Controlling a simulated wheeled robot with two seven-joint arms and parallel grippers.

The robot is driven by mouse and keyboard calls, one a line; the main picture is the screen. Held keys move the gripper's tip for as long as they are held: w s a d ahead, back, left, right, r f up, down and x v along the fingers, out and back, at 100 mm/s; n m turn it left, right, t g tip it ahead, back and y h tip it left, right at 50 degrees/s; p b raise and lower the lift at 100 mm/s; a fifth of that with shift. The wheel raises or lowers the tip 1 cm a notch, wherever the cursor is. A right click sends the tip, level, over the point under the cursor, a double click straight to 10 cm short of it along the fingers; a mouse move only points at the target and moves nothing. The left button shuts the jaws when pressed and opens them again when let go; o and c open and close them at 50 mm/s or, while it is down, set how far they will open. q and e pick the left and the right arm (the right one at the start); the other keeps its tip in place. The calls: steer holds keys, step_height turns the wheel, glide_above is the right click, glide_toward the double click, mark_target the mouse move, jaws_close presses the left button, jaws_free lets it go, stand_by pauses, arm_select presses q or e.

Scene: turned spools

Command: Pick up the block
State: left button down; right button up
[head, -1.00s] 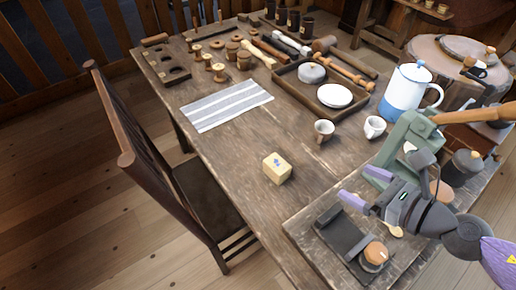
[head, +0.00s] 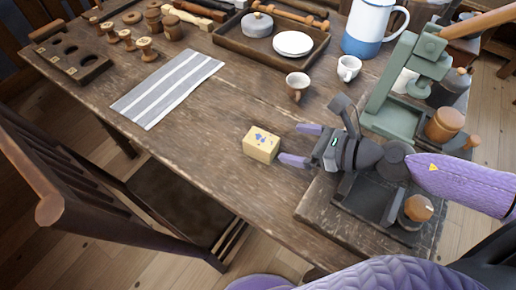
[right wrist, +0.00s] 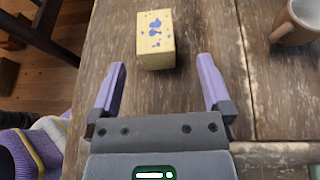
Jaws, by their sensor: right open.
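The block (head: 261,145) is a pale yellow cube-like piece with blue marks on its top. It sits on the wooden table, near the edge by the chair. My right gripper (head: 301,144) is open and empty, with its purple fingers pointing at the block from the right. In the right wrist view the block (right wrist: 155,39) lies ahead of the fingertips, roughly centred between them, and the gripper (right wrist: 161,70) does not touch it. My left gripper is not in view.
A striped cloth (head: 167,87) lies beyond the block. A brown cup (head: 297,86) and a white cup (head: 348,68) stand behind my right gripper. A green press (head: 403,90) and a dark tray (head: 375,200) are to the right. A chair (head: 60,200) stands at the left.

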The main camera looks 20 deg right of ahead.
mark_target(263, 140)
steer(key=shift+w+a+f+p, duration=0.1)
steer(key=shift+w+a+p, duration=0.4)
steer(key=shift+w+p, duration=0.1)
steer(key=p+x, duration=0.1)
steer(key=x, duration=0.5)
steer(key=shift+s+a+f+p, duration=0.2)
steer(key=shift+s+a+p, duration=0.05)
steer(key=shift+p, duration=0.15)
steer(key=c, duration=1.3)
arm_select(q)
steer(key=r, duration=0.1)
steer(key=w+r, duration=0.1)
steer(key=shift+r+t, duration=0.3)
